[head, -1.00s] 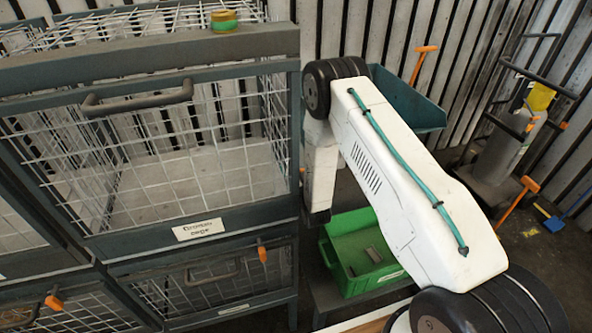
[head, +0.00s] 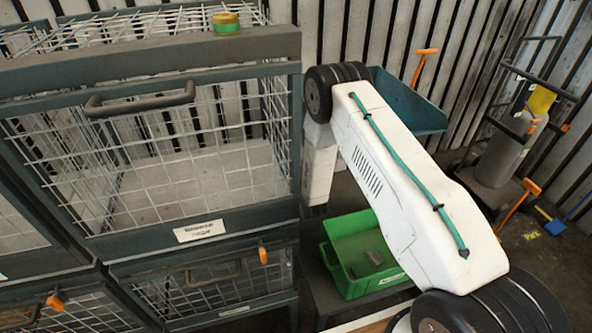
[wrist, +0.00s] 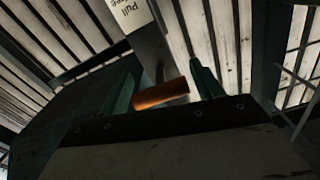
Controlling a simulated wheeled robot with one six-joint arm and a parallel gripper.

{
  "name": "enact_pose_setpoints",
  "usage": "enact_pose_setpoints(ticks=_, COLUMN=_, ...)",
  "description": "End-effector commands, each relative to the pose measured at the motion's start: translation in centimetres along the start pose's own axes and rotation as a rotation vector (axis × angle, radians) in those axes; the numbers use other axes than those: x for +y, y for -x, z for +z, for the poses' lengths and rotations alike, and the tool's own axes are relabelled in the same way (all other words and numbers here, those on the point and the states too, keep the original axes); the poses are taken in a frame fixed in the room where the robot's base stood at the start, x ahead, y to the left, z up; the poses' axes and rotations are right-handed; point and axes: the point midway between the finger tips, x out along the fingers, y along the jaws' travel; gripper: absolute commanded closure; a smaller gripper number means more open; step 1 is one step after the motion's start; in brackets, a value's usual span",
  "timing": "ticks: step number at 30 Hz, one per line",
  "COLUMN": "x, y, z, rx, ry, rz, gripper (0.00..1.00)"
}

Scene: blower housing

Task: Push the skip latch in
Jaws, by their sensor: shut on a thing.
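The latch's orange grip (wrist: 160,94) shows in the wrist view, lying crosswise between the two dark green fingers of my gripper (wrist: 163,82). My gripper is shut on this grip. A grey bar with a white label reading "Pull" (wrist: 128,14) runs up behind it; the rest of the label is cut off. In the head view my gripper and the latch are hidden behind my white arm. A teal skip (head: 412,102) stands behind the arm there.
A wire-mesh cage (head: 150,235) with dark frames fills the left, close to my forearm. A green crate (head: 345,282) sits low beside my arm. A hand truck with a grey cylinder (head: 505,150) stands at the right by the slatted wall.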

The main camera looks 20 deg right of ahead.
Motion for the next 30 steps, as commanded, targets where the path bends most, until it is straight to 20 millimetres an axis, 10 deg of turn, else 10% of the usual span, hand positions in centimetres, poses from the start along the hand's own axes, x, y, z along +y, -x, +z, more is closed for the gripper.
enact_pose_setpoints(ticks=5, x=0.1, y=-0.3, z=-0.3, rx=0.006, ry=0.001, rz=0.001, gripper=0.75)
enact_pose_setpoints(ticks=6, x=0.1, y=-0.3, z=-0.3, rx=0.006, ry=0.001, rz=0.001, gripper=0.26)
enact_pose_setpoints(ticks=8, x=0.1, y=-0.3, z=-0.3, rx=0.006, ry=0.001, rz=0.001, gripper=0.14)
enact_pose_setpoints(ticks=18, x=-0.1, y=0.3, z=-0.1, rx=0.003, ry=0.0, rz=0.0, gripper=0.14)
enact_pose_setpoints(ticks=30, x=0.0, y=6.5, z=-0.1, rx=0.002, ry=0.001, rz=0.0, gripper=0.14)
